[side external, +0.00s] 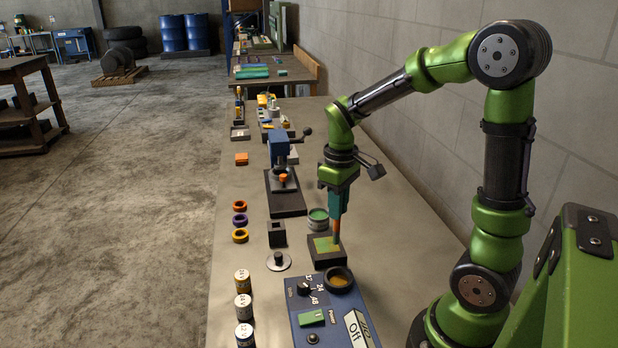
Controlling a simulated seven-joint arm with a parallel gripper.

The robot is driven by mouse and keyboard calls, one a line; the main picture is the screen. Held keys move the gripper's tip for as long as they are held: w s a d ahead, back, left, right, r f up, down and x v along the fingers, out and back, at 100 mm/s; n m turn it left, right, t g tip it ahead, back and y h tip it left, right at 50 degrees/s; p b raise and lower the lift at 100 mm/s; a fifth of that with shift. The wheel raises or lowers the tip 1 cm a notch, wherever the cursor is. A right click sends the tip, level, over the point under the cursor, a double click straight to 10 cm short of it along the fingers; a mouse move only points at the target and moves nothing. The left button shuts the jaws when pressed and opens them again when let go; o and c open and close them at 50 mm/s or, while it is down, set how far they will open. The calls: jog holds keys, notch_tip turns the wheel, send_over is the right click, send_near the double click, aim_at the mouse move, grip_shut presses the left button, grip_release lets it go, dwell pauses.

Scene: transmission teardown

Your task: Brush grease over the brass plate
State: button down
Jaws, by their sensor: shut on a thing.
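My gripper (339,187) is shut on a brush (337,222) and points down over the bench. The brush has a teal upper part and an orange-brown lower part. Its lower end is at the brass plate (322,245), touching it or just above; I cannot tell which. The plate lies on top of a dark block, and its top shows yellowish and green areas. An open round tin with green content (318,215) stands just behind the block, probably the grease. The brush hides part of the plate's right side.
A blue control box (330,318) with a dark round cup (339,278) stands in front of the plate. A blue press (279,175) stands behind to the left. Coloured rings (240,220), a black square block (277,234) and labelled cylinders (243,307) line the left side. Bench right of the plate is clear.

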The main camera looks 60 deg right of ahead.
jog(key=shift+r, duration=2.5)
jog(key=shift+f, duration=0.15)
jog(key=shift+f, duration=3.05)
jog(key=shift+w+d+f, duration=0.15)
jog(key=shift+d+f, duration=0.05)
jog(key=shift+f, duration=0.6)
jog(key=shift+w+d, duration=2.15)
jog(key=shift+s+a, duration=2.2)
jog(key=shift+a, duration=0.05)
jog(key=shift+s+a+r, duration=0.1)
jog(key=shift+r, duration=3.9)
